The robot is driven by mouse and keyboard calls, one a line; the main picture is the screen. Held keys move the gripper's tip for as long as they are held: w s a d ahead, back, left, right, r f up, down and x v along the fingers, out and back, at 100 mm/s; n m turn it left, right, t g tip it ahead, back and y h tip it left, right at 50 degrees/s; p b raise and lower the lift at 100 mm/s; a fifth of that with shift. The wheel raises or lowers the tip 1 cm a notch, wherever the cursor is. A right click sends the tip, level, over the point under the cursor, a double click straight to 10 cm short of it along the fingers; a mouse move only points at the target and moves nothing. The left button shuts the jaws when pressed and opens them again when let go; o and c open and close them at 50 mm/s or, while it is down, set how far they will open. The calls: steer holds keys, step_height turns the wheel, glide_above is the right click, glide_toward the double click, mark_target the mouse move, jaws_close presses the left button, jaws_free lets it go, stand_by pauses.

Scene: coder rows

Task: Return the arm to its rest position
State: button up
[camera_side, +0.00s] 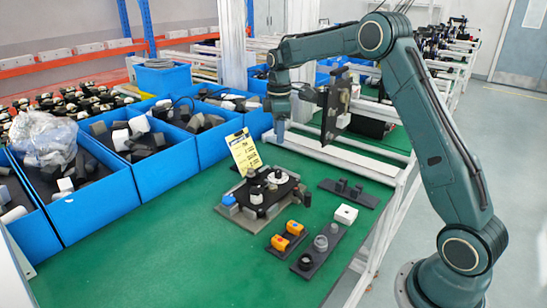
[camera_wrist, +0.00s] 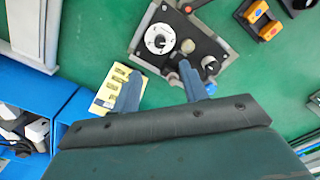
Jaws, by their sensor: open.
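My arm reaches over the green table from the right in the side view. My gripper (camera_side: 280,131) hangs above the table, behind the fixture, with its fingers pointing down. In the wrist view my gripper (camera_wrist: 160,92) shows two blue-grey fingers spread apart with nothing between them. A fixture (camera_side: 236,210) with a black plate, a white dial and dark knobs sits on the table below and in front of the gripper. It also shows in the wrist view (camera_wrist: 180,22), beyond the fingertips. The gripper is apart from it.
Blue bins (camera_side: 105,205) with black and white parts line the left. A yellow card (camera_side: 244,151) stands behind the fixture. Holders with orange parts (camera_side: 288,236), dark round parts (camera_side: 321,243) and a white block (camera_side: 346,214) lie to the right. The front green tabletop (camera_side: 150,255) is clear.

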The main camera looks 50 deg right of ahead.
steer(key=shift+r, duration=0.35)
steer(key=s+a+r+m+t, duration=0.3)
steer(key=s+a+r+m, duration=0.1)
steer(key=s+a+r, duration=0.75)
steer(key=s+a+f+m+t, duration=0.1)
steer(key=s+a+m, duration=0.1)
steer(key=s, duration=0.9)
steer(key=s+a+f+m+t, duration=0.1)
steer(key=s+a+m, duration=0.2)
steer(key=s, duration=0.8)
steer(key=shift+f+t, duration=0.3)
